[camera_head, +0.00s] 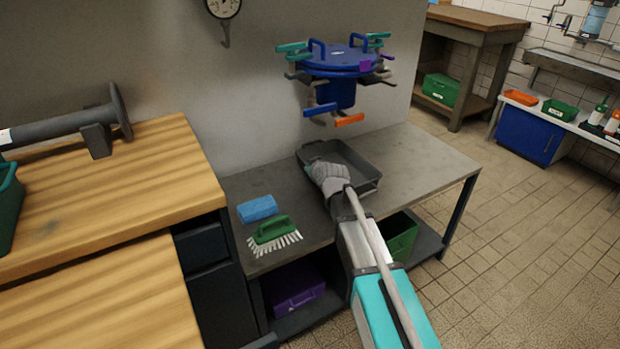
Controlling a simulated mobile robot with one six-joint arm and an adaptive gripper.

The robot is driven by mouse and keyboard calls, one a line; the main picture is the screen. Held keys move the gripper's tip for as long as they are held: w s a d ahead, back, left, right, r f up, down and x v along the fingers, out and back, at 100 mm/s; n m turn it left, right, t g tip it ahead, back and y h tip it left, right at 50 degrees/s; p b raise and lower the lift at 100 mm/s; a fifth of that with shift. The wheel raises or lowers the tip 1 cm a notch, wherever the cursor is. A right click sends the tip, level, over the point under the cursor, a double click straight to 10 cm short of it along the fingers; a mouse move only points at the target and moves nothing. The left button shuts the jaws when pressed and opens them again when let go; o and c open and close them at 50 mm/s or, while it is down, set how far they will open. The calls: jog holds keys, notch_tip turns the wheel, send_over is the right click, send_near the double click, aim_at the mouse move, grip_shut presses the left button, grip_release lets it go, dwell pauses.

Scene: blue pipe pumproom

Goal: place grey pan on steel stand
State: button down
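The grey pan (354,157) is a shallow rectangular tray with raised walls. It appears at the middle of the grey top of the steel stand (430,160), near the wall; whether its underside touches the top is hard to tell. My gripper (318,171) is at the pan's left and near side, overlapping its rim in the picture. My gripper and arm hide part of the pan's near left side. The fingertips are too small and covered to show whether they are open or shut on the rim.
A blue sponge (257,209) and a green brush (273,234) lie on the stand's left part. A blue round fixture (338,65) with coloured handles juts from the wall above the pan. A wooden bench (120,200) stands at left. The stand's right part is clear.

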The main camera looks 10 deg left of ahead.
jog(key=shift+w+a+f+b, duration=0.1)
jog(key=shift+w+f+b, duration=0.25)
jog(key=shift+f, duration=0.15)
jog(key=shift+s+f+b, duration=0.15)
jog(key=shift+f+b, duration=1.1)
jog(key=shift+f, duration=0.05)
jog(key=c, duration=0.8)
grip_release()
jog(key=shift+r, duration=0.1)
jog(key=p+v, duration=0.5)
jog(key=v, duration=0.7)
jog(key=shift+p, duration=0.35)
